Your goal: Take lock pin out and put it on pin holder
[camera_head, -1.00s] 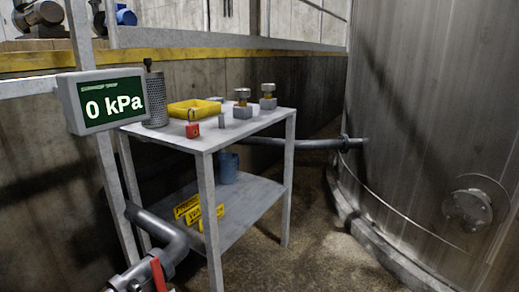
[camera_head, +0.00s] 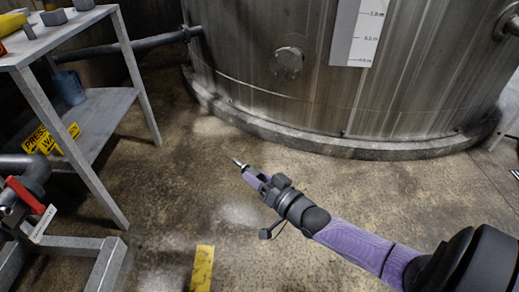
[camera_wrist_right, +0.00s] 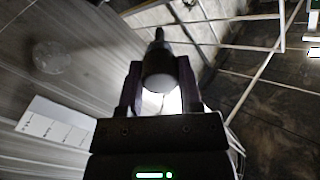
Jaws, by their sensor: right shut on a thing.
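My right gripper (camera_head: 252,174) is in the middle of the head view, above the bare floor. It is shut on a small metal pin, the lock pin (camera_head: 238,162), whose tip sticks out ahead of the jaws. In the right wrist view the lock pin (camera_wrist_right: 160,62) shows as a dark round body with a narrow tip, between the two fingers of the gripper (camera_wrist_right: 159,88). No pin holder can be clearly made out; the table (camera_head: 75,36) at the upper left is partly cut off. My left gripper is not in view.
Grey blocks (camera_head: 53,17) and a yellow tray (camera_head: 12,22) stand on the table. A blue cup (camera_head: 69,87) and yellow signs (camera_head: 52,138) are on its lower shelf. A red-handled valve (camera_head: 30,195) is at left. A large tank (camera_head: 250,90) fills the back. Floor between is clear.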

